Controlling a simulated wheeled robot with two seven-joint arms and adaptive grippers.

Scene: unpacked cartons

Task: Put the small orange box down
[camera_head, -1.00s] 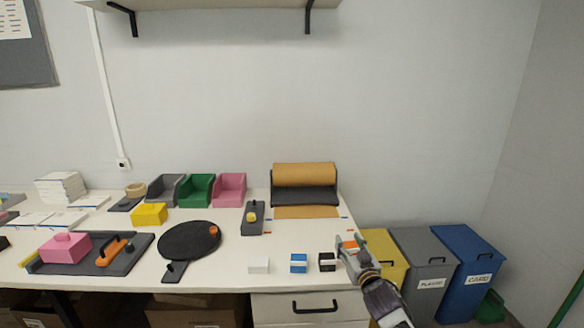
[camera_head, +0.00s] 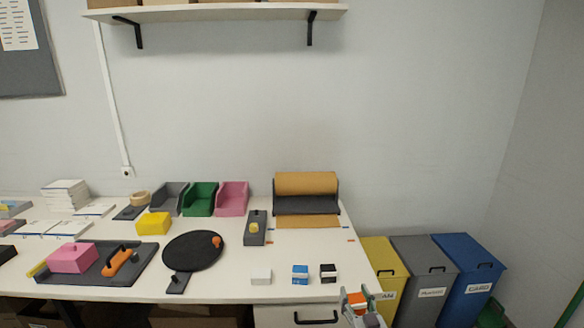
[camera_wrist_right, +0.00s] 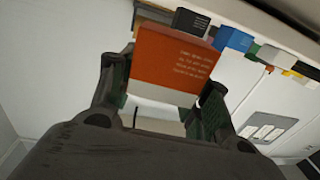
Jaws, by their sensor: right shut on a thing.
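The small orange box (camera_head: 357,301) is orange with a white lower part. My right gripper (camera_head: 359,299) is shut on it, in front of the table's right front corner in the head view. In the right wrist view the box (camera_wrist_right: 172,60) sits between the two fingers, its printed orange face towards the camera. I cannot tell its height relative to the tabletop. A black box (camera_head: 328,273), a blue box (camera_head: 300,274) and a white box (camera_head: 261,276) stand in a row along the table's front edge. My left gripper is out of view.
The white table (camera_head: 225,277) holds a round black turntable (camera_head: 193,251), a grey tray with a pink block (camera_head: 73,258) and a paper roll (camera_head: 306,184). Yellow, grey and blue bins (camera_head: 467,280) stand right of the table. The tabletop behind the black box is clear.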

